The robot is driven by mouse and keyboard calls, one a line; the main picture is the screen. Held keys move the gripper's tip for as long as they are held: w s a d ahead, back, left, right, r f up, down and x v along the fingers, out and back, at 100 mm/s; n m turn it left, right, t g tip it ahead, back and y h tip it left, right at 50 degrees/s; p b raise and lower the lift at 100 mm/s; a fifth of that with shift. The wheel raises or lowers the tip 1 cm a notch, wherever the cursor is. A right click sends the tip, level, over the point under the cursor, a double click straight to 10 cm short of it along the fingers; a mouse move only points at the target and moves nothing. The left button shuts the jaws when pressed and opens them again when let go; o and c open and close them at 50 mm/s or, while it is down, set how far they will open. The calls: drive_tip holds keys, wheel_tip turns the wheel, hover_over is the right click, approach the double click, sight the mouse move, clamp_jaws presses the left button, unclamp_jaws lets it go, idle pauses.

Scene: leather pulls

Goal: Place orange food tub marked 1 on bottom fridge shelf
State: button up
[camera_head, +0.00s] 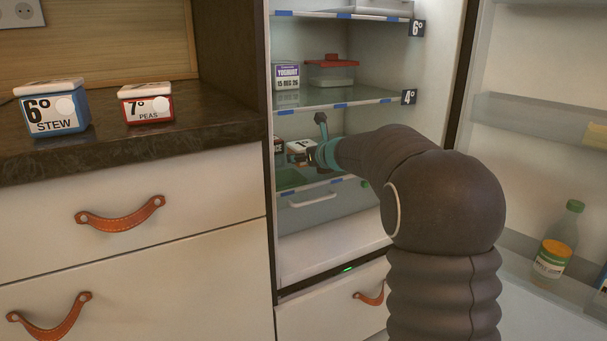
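A small white-lidded tub (299,147) with a white label is inside the fridge, in the space above the bottom glass shelf (325,183). Its label is too small to read surely, and I cannot make out an orange body. My gripper (317,138) reaches in from the right, at the tub's right side. Its fingers look spread, one pointing up and one low near the tub. I cannot tell whether the low finger touches the tub. My arm hides the right part of this shelf.
Another tub (278,145) is partly hidden at the fridge's left edge. The shelf above, marked 4°, holds a yoghurt tub (286,76) and a red-lidded box (332,72). Stew (50,108) and peas (146,104) tubs stand on the counter. The fridge door (545,60) is open at right.

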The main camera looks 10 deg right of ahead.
sight(305, 177)
drive_tip(key=shift+a+f+b, duration=0.15)
drive_tip(key=shift+f+b, duration=0.95)
drive_tip(key=shift+f, duration=0.95)
drive_tip(key=shift+f, duration=0.1)
drive_tip(key=o, duration=1.2)
drive_tip(key=shift+s+r, duration=0.15)
drive_tip(key=shift+r, duration=0.05)
drive_tip(key=v, duration=1.1)
drive_tip(key=shift+s+r+p, duration=0.2)
drive_tip(key=shift+s+p, duration=0.1)
drive_tip(key=shift+p, duration=0.05)
